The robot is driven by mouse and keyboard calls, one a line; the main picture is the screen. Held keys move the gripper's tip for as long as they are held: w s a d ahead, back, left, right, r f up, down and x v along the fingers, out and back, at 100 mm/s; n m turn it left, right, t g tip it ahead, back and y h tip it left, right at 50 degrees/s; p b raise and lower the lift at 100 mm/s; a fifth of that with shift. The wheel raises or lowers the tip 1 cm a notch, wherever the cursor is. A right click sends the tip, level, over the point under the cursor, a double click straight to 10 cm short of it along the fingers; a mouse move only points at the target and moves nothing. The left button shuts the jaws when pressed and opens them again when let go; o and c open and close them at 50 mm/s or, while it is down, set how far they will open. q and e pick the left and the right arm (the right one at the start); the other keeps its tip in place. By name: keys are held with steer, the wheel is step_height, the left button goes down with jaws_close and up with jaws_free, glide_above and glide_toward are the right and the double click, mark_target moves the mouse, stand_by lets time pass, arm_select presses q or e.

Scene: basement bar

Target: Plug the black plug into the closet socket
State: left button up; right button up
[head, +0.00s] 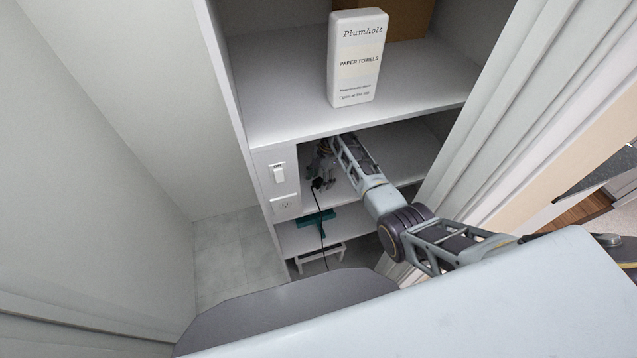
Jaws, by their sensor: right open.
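The closet socket (285,204) is a white outlet plate on the front panel at the left end of the shelves. The black plug (317,184) is small and dark, at the front of the middle shelf, to the right of the socket and apart from it. Its black cord hangs down past the lower shelf. My right gripper (322,173) reaches into the middle shelf space, its open fingers close to the plug. I cannot tell whether they touch it. My left gripper is out of view.
A light switch (279,174) sits above the socket. A white paper towels pack (357,58) stands on the upper shelf (270,105), before a brown box (410,18). A teal object (316,224) lies on the lower shelf. A pale ribbed panel (510,120) borders the right; floor shows at left.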

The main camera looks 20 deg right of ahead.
mark_target(317, 183)
stand_by(0.4)
steer(key=c, duration=1.1)
steer(key=shift+o, duration=0.2)
steer(key=shift+r, duration=0.1)
steer(key=shift+w+r+b, duration=0.1)
steer(key=shift+r+b, duration=0.2)
steer(key=shift+r, duration=1.1)
steer(key=shift+s+r, duration=0.2)
steer(key=shift+r, duration=0.05)
steer(key=shift+s+d, duration=0.25)
steer(key=shift+s, duration=0.3)
steer(key=shift+s+d, duration=0.2)
steer(key=shift+s, duration=0.3)
steer(key=s+d+b, duration=0.1)
steer(key=s+d, duration=0.4)
steer(key=s, duration=0.9)
steer(key=shift+s+d, duration=0.15)
steer(key=shift+s, duration=0.15)
